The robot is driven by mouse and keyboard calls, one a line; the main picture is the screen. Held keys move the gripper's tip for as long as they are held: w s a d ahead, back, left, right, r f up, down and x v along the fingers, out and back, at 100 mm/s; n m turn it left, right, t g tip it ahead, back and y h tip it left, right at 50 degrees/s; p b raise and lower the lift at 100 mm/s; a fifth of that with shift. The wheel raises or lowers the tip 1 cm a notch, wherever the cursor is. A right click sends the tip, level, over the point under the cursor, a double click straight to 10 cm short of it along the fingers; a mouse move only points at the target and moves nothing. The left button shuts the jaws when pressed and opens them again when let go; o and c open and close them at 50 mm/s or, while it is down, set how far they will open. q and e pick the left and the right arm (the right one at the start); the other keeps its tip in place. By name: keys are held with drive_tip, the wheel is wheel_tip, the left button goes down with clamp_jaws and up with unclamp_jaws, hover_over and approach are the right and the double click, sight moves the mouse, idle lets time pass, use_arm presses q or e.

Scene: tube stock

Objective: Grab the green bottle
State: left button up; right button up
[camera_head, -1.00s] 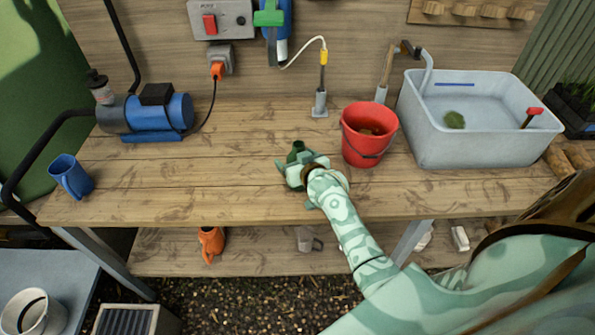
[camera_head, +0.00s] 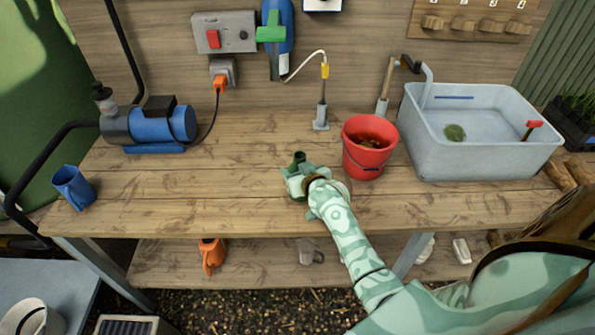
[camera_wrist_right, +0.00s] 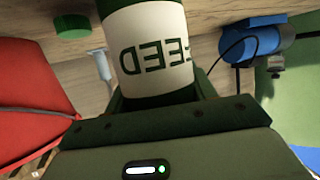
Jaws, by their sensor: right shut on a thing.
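The green bottle (camera_head: 298,158) stands out above my right gripper (camera_head: 299,177) in the head view, near the middle of the workbench. Most of it is hidden by the gripper and hand. In the right wrist view the bottle's white label (camera_wrist_right: 150,55) reads "FEED" upside down, and it sits between the jaws. My right gripper is shut on the bottle. I cannot tell whether the bottle touches the bench. My left gripper is not in view.
A red bucket (camera_head: 367,160) stands close to the right of my right gripper. A grey water tub (camera_head: 470,160) is further right. A blue pump (camera_head: 160,125) and a blue mug (camera_head: 73,187) are at the left. The bench (camera_head: 200,205) is clear left of the gripper.

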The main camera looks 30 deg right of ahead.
drive_tip(key=s+r+p, duration=0.1)
drive_tip(key=r, duration=0.1)
drive_tip(key=s+r+p, duration=0.2)
drive_tip(key=r, duration=0.1)
drive_tip(key=s+r+p, duration=0.1)
drive_tip(key=r, duration=0.2)
drive_tip(key=shift+s+a+r, duration=0.25)
drive_tip(key=shift+s, duration=0.15)
drive_tip(key=p, duration=0.3)
approach(299, 153)
drive_tip(key=shift+v, duration=2.35)
drive_tip(key=shift+d, duration=0.1)
drive_tip(key=shift+r, duration=0.1)
